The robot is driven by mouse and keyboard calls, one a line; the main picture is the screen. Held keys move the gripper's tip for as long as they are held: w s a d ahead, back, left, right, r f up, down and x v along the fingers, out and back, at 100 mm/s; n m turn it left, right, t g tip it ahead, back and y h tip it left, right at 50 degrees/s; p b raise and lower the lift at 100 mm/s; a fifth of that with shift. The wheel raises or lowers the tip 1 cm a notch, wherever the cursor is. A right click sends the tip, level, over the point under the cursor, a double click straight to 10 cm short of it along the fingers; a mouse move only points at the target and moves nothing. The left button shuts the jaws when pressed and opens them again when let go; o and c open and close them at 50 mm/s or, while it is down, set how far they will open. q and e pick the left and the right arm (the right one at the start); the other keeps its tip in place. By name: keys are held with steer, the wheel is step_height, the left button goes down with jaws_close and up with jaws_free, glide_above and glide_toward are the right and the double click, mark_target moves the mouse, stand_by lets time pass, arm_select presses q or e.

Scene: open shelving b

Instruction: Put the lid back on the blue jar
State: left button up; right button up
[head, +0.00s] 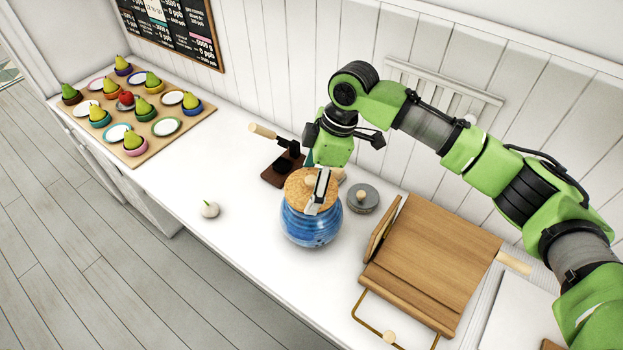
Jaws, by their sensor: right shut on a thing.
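The blue jar (311,227) stands upright on the white counter, round and glazed in blue. Its cork-coloured lid (297,189) is at the jar's mouth, with a light knob on top. My right gripper (318,192) reaches in from the right, is directly over the lid and is shut on it. The gripper hides part of the lid and its knob. From this angle I cannot tell whether the lid is fully seated or slightly above the rim. My left gripper is not in view.
A grey round weight-like object (362,199) stands right of the jar. A wooden stand (430,262) is further right. A dark wooden-handled tool (283,168) lies behind the jar. A garlic bulb (210,209) lies left. A board (150,142) with pears and small dishes is far left.

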steer(key=shift+p, duration=0.5)
stand_by(0.7)
steer(key=o, duration=1.1)
steer(key=shift+r+p, duration=3.5)
steer(key=shift+p, duration=0.35)
steer(key=shift+c, duration=0.4)
jaws_close()
